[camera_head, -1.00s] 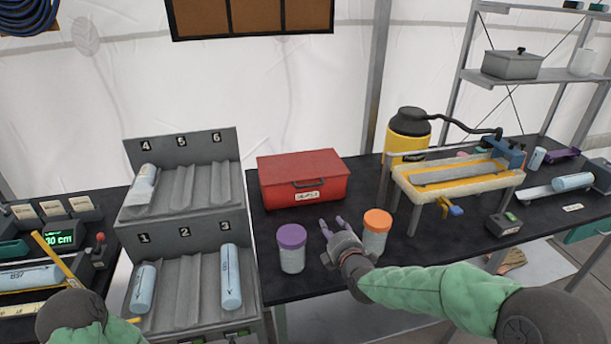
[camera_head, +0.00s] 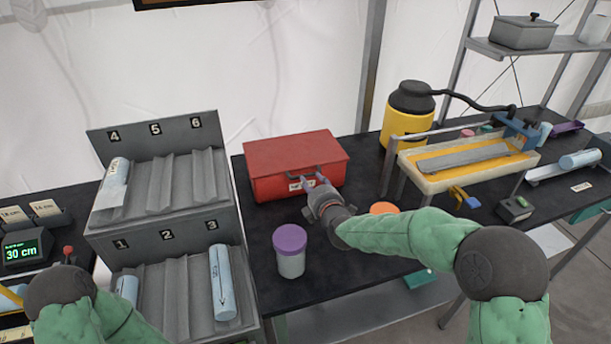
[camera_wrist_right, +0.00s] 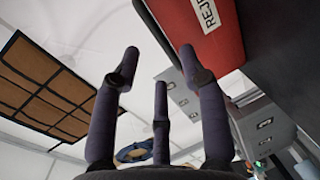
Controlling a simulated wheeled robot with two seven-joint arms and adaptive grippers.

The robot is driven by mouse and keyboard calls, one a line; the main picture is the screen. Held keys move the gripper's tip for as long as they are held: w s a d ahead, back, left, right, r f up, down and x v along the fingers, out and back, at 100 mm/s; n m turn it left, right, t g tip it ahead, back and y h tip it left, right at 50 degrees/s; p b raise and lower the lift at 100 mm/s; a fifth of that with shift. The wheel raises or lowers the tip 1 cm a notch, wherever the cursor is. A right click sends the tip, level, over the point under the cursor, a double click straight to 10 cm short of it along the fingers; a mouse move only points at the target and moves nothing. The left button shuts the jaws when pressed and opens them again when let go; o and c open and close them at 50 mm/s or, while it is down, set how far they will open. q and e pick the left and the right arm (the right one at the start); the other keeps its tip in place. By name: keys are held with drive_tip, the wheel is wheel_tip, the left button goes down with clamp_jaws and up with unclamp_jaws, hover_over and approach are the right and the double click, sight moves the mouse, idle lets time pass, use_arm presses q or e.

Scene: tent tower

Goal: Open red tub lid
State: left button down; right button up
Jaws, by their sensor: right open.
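The red tub (camera_head: 270,185) stands on the black table, its red lid (camera_head: 290,152) shut. A dark handle and a white label are on its front. My right gripper (camera_head: 310,180) is at the front of the tub, its fingers over the handle and label area. In the right wrist view the gripper (camera_wrist_right: 160,65) has its fingers spread with nothing between them, and the red tub (camera_wrist_right: 220,30) is beside the fingertips. I cannot tell whether a finger touches the handle. My left arm shows at the lower left, but its gripper is not visible.
A purple-lidded jar (camera_head: 290,255) stands in front of the tub. An orange-lidded jar (camera_head: 383,208) is partly hidden behind my right forearm. A grey numbered rack (camera_head: 165,200) with pale blue tubes is at left. A yellow canister (camera_head: 405,125) and yellow tray stand at right.

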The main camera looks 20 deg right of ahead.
sight(306, 175)
drive_tip(key=shift+b+x, duration=0.85)
drive_tip(key=shift+x, duration=2.65)
clamp_jaws()
